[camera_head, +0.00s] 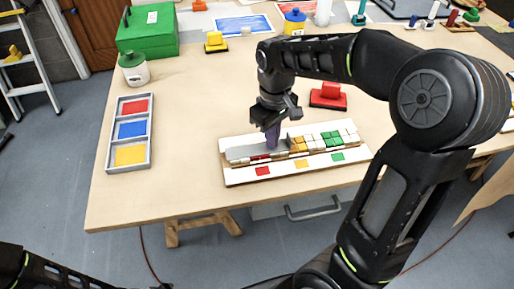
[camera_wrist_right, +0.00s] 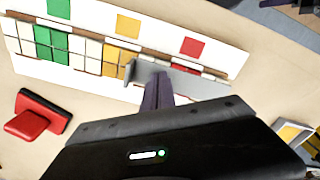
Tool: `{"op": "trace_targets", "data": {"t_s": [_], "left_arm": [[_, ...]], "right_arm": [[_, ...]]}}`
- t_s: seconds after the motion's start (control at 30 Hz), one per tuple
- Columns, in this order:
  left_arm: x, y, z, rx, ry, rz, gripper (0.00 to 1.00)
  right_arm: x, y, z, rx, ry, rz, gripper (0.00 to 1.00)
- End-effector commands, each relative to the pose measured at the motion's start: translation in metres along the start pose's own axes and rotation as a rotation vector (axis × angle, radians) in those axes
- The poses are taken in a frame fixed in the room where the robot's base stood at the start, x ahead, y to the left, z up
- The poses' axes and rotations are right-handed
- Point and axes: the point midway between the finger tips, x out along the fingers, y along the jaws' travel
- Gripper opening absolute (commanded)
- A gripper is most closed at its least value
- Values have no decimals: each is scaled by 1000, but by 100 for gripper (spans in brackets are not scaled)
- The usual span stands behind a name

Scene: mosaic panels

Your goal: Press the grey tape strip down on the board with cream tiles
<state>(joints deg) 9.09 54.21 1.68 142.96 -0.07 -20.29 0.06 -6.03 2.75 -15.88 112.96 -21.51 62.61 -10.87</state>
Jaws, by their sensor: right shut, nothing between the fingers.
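The board with cream tiles (camera_head: 318,164) lies near the table's front edge. It carries red, orange and green tiles among cream ones, with matching colour squares along its front strip. The grey tape strip (camera_head: 243,151) lies along the board's left part, over part of the tile row near the red tiles. In the wrist view the tape strip (camera_wrist_right: 200,86) has an end standing up beside the orange tiles. My right gripper (camera_head: 271,143) is shut and empty, its purple fingertips (camera_wrist_right: 157,92) at the strip; whether they touch it is unclear. My left gripper is out of view.
A tray with red, blue and yellow compartments (camera_head: 149,137) lies at left. A red block-handled tool (camera_head: 328,97) sits just behind the board. A green box (camera_head: 149,33), a white jar (camera_head: 134,69) and a yellow tool (camera_head: 216,43) stand farther back. The table between tray and board is clear.

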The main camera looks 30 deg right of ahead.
Motion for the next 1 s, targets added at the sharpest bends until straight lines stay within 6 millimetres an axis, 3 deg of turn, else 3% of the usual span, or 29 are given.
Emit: {"op": "trace_targets", "data": {"t_s": [0.8,1.0], "left_arm": [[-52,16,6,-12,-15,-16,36],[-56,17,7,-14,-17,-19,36]], "right_arm": [[-73,0,0,1,1,0,0],[-80,0,0,1,0,0,0]]}}
